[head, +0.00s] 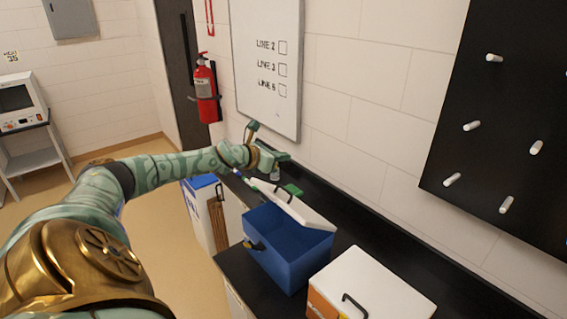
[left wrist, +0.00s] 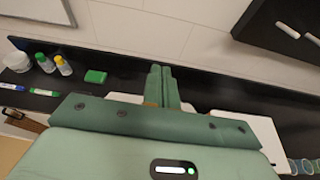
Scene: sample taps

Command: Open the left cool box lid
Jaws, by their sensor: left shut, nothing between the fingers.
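The left cool box (head: 283,247) is blue and stands on the black counter with its inside open to view. Its white lid (head: 308,209) is raised and leans back at the box's wall side. My left gripper (head: 274,160) is above the counter, beyond the lid in the head view. In the left wrist view its fingers (left wrist: 163,86) are together and empty, with a white panel, apparently the lid (left wrist: 250,128), behind and below them. Whether the fingers touch the lid cannot be told. My right gripper is not in view.
A second cool box (head: 372,285) with a shut white lid stands nearer on the counter. A green block (left wrist: 95,76), small bottles (left wrist: 62,66) and pens (left wrist: 43,92) lie along the counter. A dark peg board (head: 510,130) hangs on the wall.

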